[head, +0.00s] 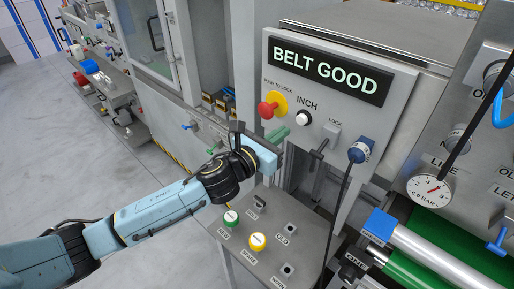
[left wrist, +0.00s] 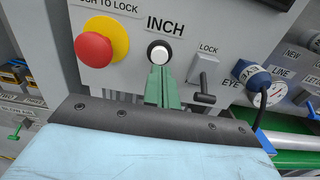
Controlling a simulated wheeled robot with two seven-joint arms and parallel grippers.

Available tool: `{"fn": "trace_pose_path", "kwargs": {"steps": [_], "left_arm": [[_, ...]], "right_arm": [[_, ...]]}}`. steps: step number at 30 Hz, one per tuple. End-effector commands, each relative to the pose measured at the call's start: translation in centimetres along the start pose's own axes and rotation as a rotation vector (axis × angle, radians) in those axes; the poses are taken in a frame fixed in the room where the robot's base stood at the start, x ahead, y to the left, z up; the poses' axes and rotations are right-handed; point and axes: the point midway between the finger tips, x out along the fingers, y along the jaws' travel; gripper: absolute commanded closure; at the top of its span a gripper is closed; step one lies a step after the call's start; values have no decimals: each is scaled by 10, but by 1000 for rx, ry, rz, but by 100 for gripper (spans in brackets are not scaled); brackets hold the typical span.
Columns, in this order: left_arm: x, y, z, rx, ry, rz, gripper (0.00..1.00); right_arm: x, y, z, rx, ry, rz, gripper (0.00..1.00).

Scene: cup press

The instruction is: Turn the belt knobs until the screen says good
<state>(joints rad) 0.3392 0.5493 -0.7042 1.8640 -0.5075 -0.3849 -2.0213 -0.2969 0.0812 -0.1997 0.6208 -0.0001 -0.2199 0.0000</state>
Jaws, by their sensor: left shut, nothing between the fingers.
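The screen (head: 330,72) on the grey panel reads "BELT GOOD". Below it is a white INCH button (head: 304,118), also in the left wrist view (left wrist: 159,53). My left gripper (head: 279,133) has its green fingers shut and empty. In the left wrist view its fingertips (left wrist: 160,72) overlap the lower edge of the INCH button; I cannot tell whether they touch it. A LOCK lever (head: 319,148) is to the right of the button. I cannot tell which controls are the belt knobs. My right gripper is not in view.
A red push button on a yellow base (head: 268,110) is left of INCH. A blue EYE sensor (head: 361,150) with a black cable hangs at the right. A dial gauge (head: 429,190) is above rollers.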

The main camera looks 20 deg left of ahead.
Motion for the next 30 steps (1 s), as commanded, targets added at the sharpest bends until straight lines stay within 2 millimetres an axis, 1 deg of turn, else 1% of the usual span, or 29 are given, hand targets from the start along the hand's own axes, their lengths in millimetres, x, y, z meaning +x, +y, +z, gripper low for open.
{"fn": "trace_pose_path", "kwargs": {"steps": [1, 3, 6, 9, 12, 17, 30], "left_arm": [[-13, -1, -4, 1, 4, -2, 100], [-28, -1, -4, 2, 5, -2, 100], [-47, -1, -4, 0, 6, -2, 100], [-62, -1, -4, 0, 6, -1, 100], [-71, -1, -4, 0, 6, -1, 100], [-76, -1, -3, -1, 6, -1, 100], [-76, -1, -4, -4, 7, 0, 100]], "right_arm": [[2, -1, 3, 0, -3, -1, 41], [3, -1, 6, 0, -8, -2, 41], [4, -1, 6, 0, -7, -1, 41], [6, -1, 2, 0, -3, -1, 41], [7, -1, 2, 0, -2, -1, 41], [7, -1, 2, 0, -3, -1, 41], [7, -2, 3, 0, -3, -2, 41]]}}
